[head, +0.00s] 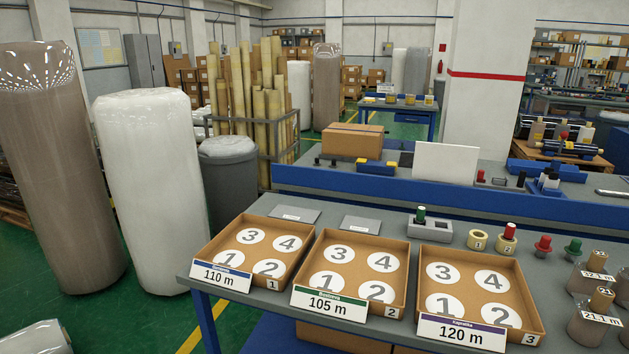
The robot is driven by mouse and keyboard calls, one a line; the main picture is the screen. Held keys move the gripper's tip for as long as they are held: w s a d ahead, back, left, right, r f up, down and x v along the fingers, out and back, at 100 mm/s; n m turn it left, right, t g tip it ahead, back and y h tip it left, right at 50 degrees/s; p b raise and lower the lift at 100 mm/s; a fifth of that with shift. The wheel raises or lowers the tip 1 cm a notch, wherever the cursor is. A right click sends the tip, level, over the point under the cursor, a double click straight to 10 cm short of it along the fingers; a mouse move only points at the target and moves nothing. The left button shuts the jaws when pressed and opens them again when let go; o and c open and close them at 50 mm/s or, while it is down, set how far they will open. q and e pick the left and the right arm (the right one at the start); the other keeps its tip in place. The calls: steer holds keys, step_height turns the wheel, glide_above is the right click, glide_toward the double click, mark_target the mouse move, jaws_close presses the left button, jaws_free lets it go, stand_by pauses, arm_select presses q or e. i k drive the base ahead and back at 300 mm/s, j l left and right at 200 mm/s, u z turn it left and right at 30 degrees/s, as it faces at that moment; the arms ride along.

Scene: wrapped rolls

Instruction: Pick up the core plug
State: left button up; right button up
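Several plug-like pieces stand on the grey table. A red plug (543,243) and a green plug (573,249) stand upright at the right, beside each other. Another red piece (510,230) sits on top of a small roll labelled 2 (504,244). A green piece (421,214) stands in a grey block (438,229) behind the trays. I cannot tell which of these is the core plug. Neither of my grippers is in view.
Three cardboard trays with numbered circles, tray 1 (210,249), tray 2 (318,249) and tray 3 (427,257), line the table's front. A roll labelled 1 (478,240) stands behind tray 3. Wrapped rolls with tags (587,325) crowd the right edge.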

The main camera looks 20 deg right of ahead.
mark_target(573, 250)
steer(key=z, duration=2.15)
